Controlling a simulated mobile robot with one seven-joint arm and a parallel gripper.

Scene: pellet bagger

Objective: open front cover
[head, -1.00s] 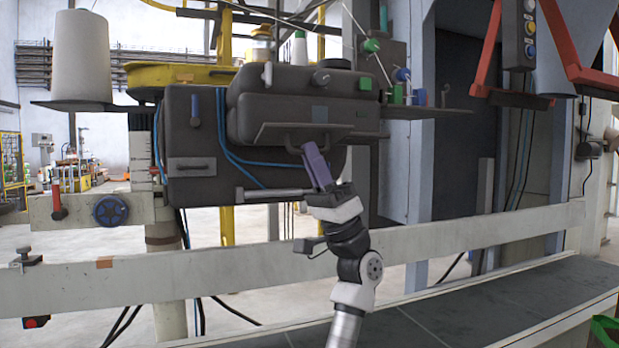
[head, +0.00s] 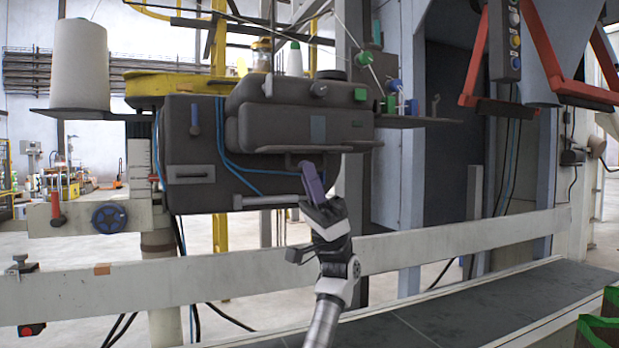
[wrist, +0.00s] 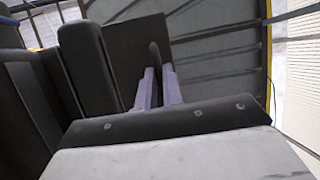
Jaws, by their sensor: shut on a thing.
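The front cover (head: 345,147) is a dark grey plate under the rounded grey housing of the sewing-head machine. In the head view it shows nearly edge-on, sticking out roughly level. Its dark curved handle (head: 291,160) hangs at its lower side. My gripper (head: 306,166) comes up from below, with its purple fingers shut on the handle. In the wrist view, the fingers (wrist: 160,72) stand on both sides of the dark handle (wrist: 154,52), with the dark cover plate (wrist: 125,45) behind. The exact contact is partly hidden by the fingers in the head view.
A grey cylinder bar (head: 265,202) sticks out just left of my gripper. Blue hoses (head: 222,140) run down the machine's front. A pale horizontal rail (head: 430,236) crosses below, with a dark conveyor (head: 450,310) in front. A white thread cone (head: 80,65) stands at left.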

